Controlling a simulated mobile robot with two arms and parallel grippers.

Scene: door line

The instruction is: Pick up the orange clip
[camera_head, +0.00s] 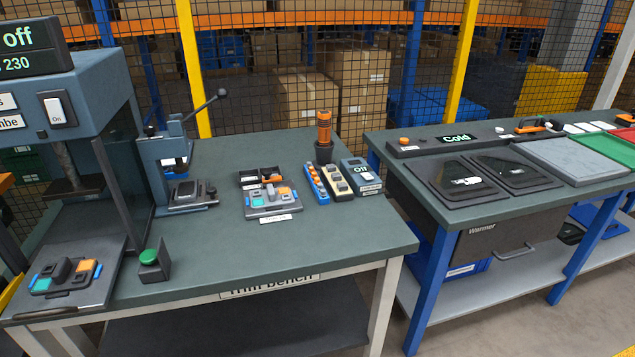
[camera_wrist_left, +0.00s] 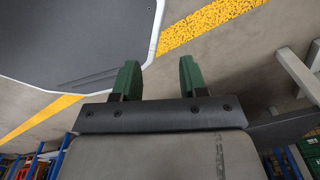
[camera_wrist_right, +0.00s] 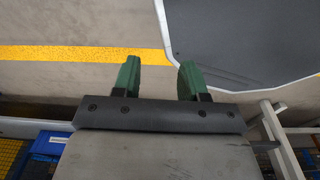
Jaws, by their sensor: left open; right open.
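Several small orange parts show in the head view, and I cannot tell for sure which is the clip. One orange piece (camera_head: 273,179) lies by the black open box on the trim bench. An orange part (camera_head: 284,190) sits on the grey fixture plate (camera_head: 268,213) beside a teal one. Another orange block (camera_head: 84,266) is on the plate under the press at the left. My left gripper (camera_wrist_left: 158,77) is open and empty above the floor in its wrist view. My right gripper (camera_wrist_right: 159,78) is also open and empty. Neither gripper shows in the head view.
The trim bench (camera_head: 330,243) has free room at its front right. A green button (camera_head: 149,257), a lever press (camera_head: 180,165), a blue strip with orange tops (camera_head: 316,184) and a cup with an orange handle (camera_head: 324,153) stand on it. A warmer bench (camera_head: 480,203) stands right, beyond a gap.

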